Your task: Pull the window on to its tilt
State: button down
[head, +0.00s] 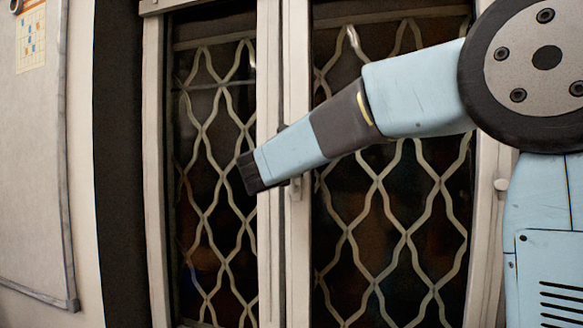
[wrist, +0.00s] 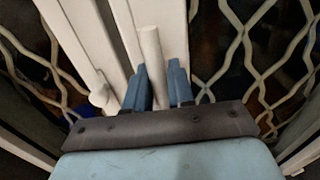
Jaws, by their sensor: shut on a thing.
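The window has two white-framed leaves with dark glass behind a wavy pale lattice; its right leaf (head: 390,215) and left leaf (head: 213,150) meet at a white middle post. In the wrist view, the white bar handle (wrist: 150,48) stands out from the white frame (wrist: 172,30). My gripper (wrist: 158,70) has its two blue fingers on either side of this handle, shut on it. In the head view, my gripper (head: 249,174) lies across the middle post and hides most of the handle. The leaves look upright; I cannot tell any tilt.
A whiteboard (head: 35,170) hangs on the wall at the left, with a small chart (head: 30,40) at its top. A dark strip runs between that wall and the window frame (head: 155,170). A small white knob (wrist: 99,97) shows left of my fingers in the wrist view.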

jog(key=shift+s+a, duration=0.35)
jog(key=shift+s, duration=0.2)
jog(key=shift+s+a+r, duration=0.1)
jog(key=shift+s+a, duration=0.15)
jog(key=shift+s, duration=0.45)
jog(key=shift+s+a, duration=0.25)
jog(key=shift+s, duration=0.4)
jog(key=shift+s+a, duration=0.1)
jog(key=shift+s, duration=0.25)
jog(key=shift+s+a, duration=0.1)
jog(key=shift+s, duration=0.1)
jog(key=c, duration=1.2)
grip_release()
jog(key=shift+s, duration=0.1)
jog(key=shift+c, duration=0.2)
jog(key=o, duration=0.6)
jog(key=shift+f, duration=0.2)
jog(key=shift+c, duration=0.2)
